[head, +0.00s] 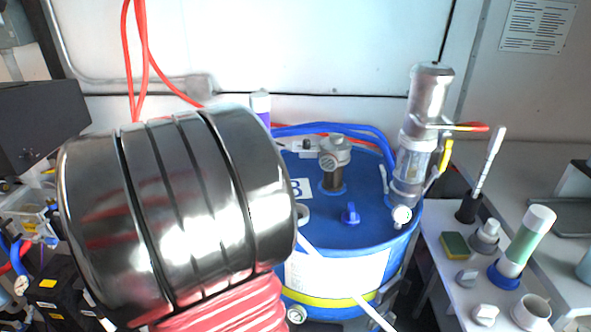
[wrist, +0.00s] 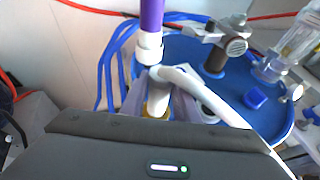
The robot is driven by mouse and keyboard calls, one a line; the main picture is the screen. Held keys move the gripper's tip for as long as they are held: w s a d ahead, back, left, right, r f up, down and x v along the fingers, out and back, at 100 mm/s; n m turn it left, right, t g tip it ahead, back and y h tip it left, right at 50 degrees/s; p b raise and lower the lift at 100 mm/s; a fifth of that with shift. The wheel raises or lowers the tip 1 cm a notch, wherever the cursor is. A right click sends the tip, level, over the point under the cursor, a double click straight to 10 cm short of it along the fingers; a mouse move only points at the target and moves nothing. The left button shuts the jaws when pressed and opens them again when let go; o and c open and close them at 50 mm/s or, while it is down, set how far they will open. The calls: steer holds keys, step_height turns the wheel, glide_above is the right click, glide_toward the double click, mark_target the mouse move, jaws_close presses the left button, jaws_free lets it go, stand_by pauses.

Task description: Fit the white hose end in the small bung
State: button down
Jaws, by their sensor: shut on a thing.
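In the wrist view my gripper (wrist: 158,108) is shut on the white hose end (wrist: 157,74), an upright fitting with a purple tube (wrist: 151,14) above it. A white hose (wrist: 222,105) leaves it to the right, and it also shows in the head view (head: 340,279). The blue drum (head: 337,236) has a pale ring in its lid, apparently the small bung (head: 302,213), partly hidden by my arm. In the wrist view this ring (wrist: 207,114) lies right of my fingers, partly behind the hose. The hose end's lower tip is unclear. My arm hides the gripper in the head view.
A metal-capped fitting (head: 334,165), a blue tap (head: 350,213) and a tall clear-and-metal proportioner (head: 415,150) stand on the lid. Blue hoses (head: 345,130) run behind. A white shelf (head: 455,270) at right holds a sponge, brush and bottle.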

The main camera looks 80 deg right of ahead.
steer(key=s+d+r+m+g, duration=0.1)
steer(key=s+d+m+g, duration=0.1)
steer(key=s, duration=0.5)
steer(key=s+d+r+m+g+y, duration=0.1)
steer(key=s+d+m+g, duration=0.1)
steer(key=s, duration=0.5)
steer(key=shift+s+g, duration=0.3)
steer(key=shift+s, duration=0.05)
step_height(320, 180, down, 6)
steer(key=shift+r, duration=0.15)
stand_by(0.5)
steer(key=shift+f, duration=0.55)
stand_by(0.9)
steer(key=c, duration=1.6)
jaws_free()
steer(key=shift+c, duration=0.2)
